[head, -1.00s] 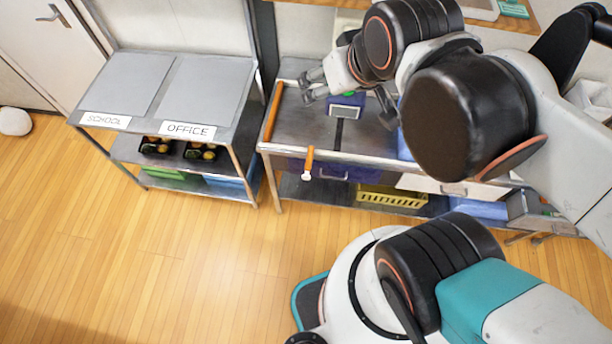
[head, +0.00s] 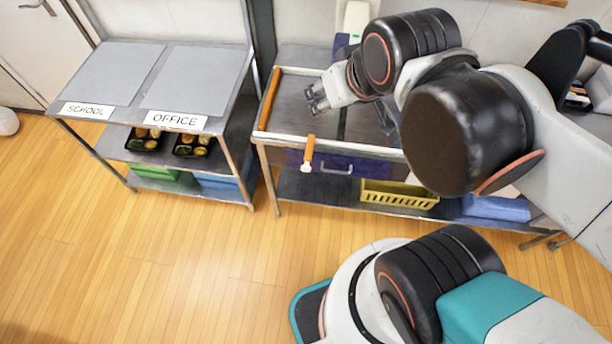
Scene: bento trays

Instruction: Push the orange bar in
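A long orange bar (head: 269,98) lies along the left edge of the grey middle table (head: 300,84). A shorter orange bar (head: 309,149) with a white tip sticks out over the table's front edge, above the blue drawer. My gripper (head: 313,98) is above the left part of the tabletop, to the right of the long bar and behind the short one. It looks apart from both. Its two fingers point left with a gap between them, and nothing shows in it. My arm hides the right part of the table.
A shelf stands at the left, with SCHOOL (head: 86,110) and OFFICE (head: 175,120) labels and two bento trays (head: 147,139) (head: 192,146) below. A yellow basket (head: 398,195) sits under the middle table. A white item (head: 356,18) stands at the back.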

